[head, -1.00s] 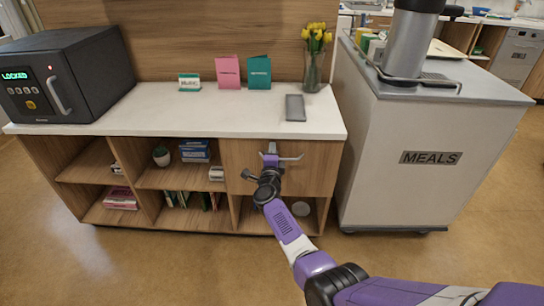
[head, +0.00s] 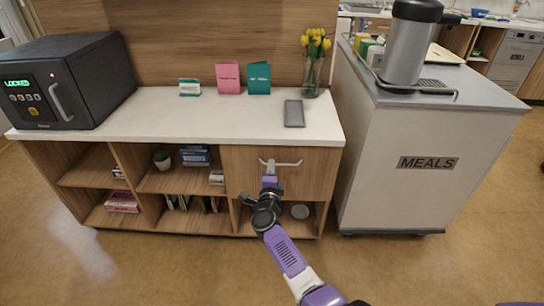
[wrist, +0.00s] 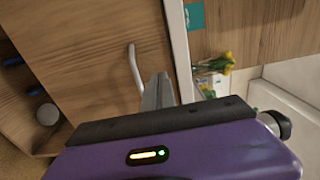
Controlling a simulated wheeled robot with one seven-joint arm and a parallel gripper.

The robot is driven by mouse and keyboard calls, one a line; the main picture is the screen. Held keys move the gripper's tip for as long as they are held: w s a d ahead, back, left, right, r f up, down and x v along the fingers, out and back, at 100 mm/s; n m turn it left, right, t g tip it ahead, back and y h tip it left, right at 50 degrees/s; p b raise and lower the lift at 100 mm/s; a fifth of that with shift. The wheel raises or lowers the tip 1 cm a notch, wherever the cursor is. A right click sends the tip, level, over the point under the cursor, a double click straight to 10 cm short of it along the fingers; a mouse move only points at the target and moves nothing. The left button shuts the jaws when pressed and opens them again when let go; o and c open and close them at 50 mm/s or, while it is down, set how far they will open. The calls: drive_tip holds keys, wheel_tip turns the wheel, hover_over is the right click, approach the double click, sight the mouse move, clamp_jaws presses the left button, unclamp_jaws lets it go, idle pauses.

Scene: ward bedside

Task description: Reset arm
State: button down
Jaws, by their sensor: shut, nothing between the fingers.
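My gripper (head: 269,181) is in front of the wooden drawer front (head: 310,175) of the low cabinet, just below the drawer's pale bar handle (head: 283,163) in the head view. Its fingers are shut and hold nothing. In the wrist view the closed fingers (wrist: 158,90) point toward the drawer front, and the handle (wrist: 134,68) shows beside them, apart from them in the picture. The drawer looks closed. My purple and white arm reaches up from the lower edge of the head view.
The white countertop (head: 215,115) carries a black safe (head: 70,80) reading LOCKED, cards, a grey phone-like slab (head: 294,113) and a vase of yellow flowers (head: 313,65). A MEALS cart (head: 420,185) stands close on the right. The floor in front is clear.

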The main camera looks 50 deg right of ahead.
drive_tip(key=shift+s+a, duration=0.4)
drive_tip(key=shift+a, duration=0.05)
drive_tip(key=s+a+r+n+t+y+p, duration=0.1)
drive_tip(key=s+a+r+n+t+y, duration=0.15)
drive_tip(key=a+r+n+t, duration=0.4)
drive_tip(key=s+a+r+n+t+y+p, duration=0.1)
drive_tip(key=s+a+r+n+y+p, duration=0.2)
drive_tip(key=s+a+n, duration=0.55)
drive_tip(key=s+a+r+n+t+y+p, duration=0.1)
drive_tip(key=s+a+r+n+y, duration=0.25)
drive_tip(key=s+a+n, duration=0.5)
drive_tip(key=s+a+r+n+g+y+p, duration=0.2)
drive_tip(key=s+a, duration=0.3)
drive_tip(key=s, duration=0.6)
drive_tip(key=s+a+r+n+g+y+p, duration=0.2)
drive_tip(key=s+a+r, duration=0.3)
drive_tip(key=s, duration=0.7)
drive_tip(key=shift+a+n+g+y, duration=0.35)
drive_tip(key=shift+a+n+y, duration=0.1)
drive_tip(key=shift+a+y, duration=0.15)
